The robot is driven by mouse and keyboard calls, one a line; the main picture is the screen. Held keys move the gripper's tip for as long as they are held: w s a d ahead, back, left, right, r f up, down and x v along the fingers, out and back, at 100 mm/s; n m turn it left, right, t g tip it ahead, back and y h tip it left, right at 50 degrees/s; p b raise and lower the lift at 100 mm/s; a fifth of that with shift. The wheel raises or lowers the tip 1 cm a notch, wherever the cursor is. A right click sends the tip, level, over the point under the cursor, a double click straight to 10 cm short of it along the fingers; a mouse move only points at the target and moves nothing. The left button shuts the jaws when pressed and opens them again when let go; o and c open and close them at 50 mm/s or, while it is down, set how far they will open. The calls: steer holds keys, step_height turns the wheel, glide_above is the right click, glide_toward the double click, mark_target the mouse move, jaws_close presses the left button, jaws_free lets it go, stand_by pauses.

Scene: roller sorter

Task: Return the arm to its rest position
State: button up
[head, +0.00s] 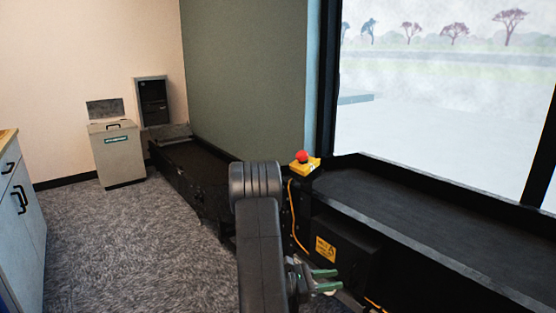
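My arm (262,235) rises from the bottom middle of the head view, with its dark elbow in front of the conveyor. My gripper (332,280) is low and right of the arm, partly hidden behind it. Its two pale green-edged fingers point right and stand apart, with nothing visible between them. It is in front of the dark side of the conveyor; I cannot tell how close it is.
A black conveyor (430,225) runs along the window at right. A red stop button on a yellow box (303,162) stands beside it. A grey bin (118,155) and a cabinet (20,215) are at left. The carpet (130,250) is clear.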

mark_target(351, 276)
steer(key=shift+w+d, duration=0.2)
steer(key=shift+d, duration=1.15)
steer(key=shift+w+d, duration=0.2)
steer(key=shift+d, duration=1.15)
